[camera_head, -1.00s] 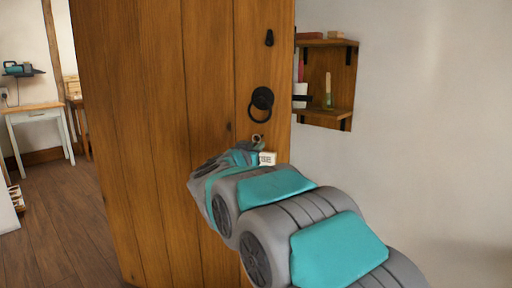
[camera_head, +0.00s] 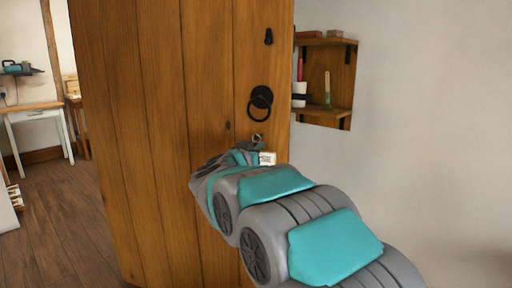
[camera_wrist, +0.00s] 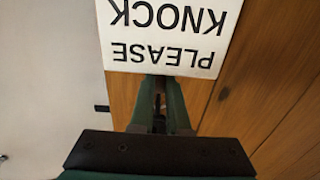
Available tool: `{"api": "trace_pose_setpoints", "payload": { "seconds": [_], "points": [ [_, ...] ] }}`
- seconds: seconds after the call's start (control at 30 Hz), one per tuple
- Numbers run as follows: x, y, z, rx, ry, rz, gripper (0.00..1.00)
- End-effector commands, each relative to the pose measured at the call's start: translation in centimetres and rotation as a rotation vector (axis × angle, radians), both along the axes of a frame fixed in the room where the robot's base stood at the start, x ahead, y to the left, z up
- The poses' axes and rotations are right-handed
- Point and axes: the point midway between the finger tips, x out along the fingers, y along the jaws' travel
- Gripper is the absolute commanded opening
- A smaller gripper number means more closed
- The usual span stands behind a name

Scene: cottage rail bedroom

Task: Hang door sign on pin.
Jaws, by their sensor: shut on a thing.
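The white door sign (camera_wrist: 165,35) reads PLEASE KNOCK in black, upside down in the wrist view, its top part cut off by the frame. My gripper (camera_wrist: 162,85) is shut on the sign's near edge. In the head view the small sign (camera_head: 267,159) shows beside the end of my arm, in front of the wooden door (camera_head: 160,130). A small ring (camera_head: 257,141) shows just above it; I cannot tell what it belongs to. A small black fitting (camera_head: 268,37) is high on the door, above the black ring handle (camera_head: 260,98). I cannot tell whether it is the pin.
A wooden wall shelf (camera_head: 330,113) with small items stands right of the door edge. A bare pale wall (camera_head: 430,110) fills the right. At the left are a desk (camera_head: 35,112) and open wooden floor (camera_head: 60,220).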

Motion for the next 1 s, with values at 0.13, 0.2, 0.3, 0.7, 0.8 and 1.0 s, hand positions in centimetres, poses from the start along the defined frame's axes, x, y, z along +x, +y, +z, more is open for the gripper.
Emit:
{"api": "trace_pose_setpoints", "payload": {
  "seconds": [0.13,0.2,0.3,0.7,0.8,1.0],
  "points": [
    [0.14,-0.05,-0.04,0.0,0.0,0.0,0.0],
    [0.25,-0.08,-0.07,0.0,0.0,0.0,0.0],
    [0.41,-0.13,-0.13,0.001,0.0,0.0,0.0],
    [0.75,-0.23,-0.26,0.001,-0.001,0.0,0.0],
    [0.75,-0.23,-0.28,0.0,0.0,0.0,0.0],
    [0.76,-0.23,-0.29,0.0,0.0,0.0,0.0]
  ]
}}
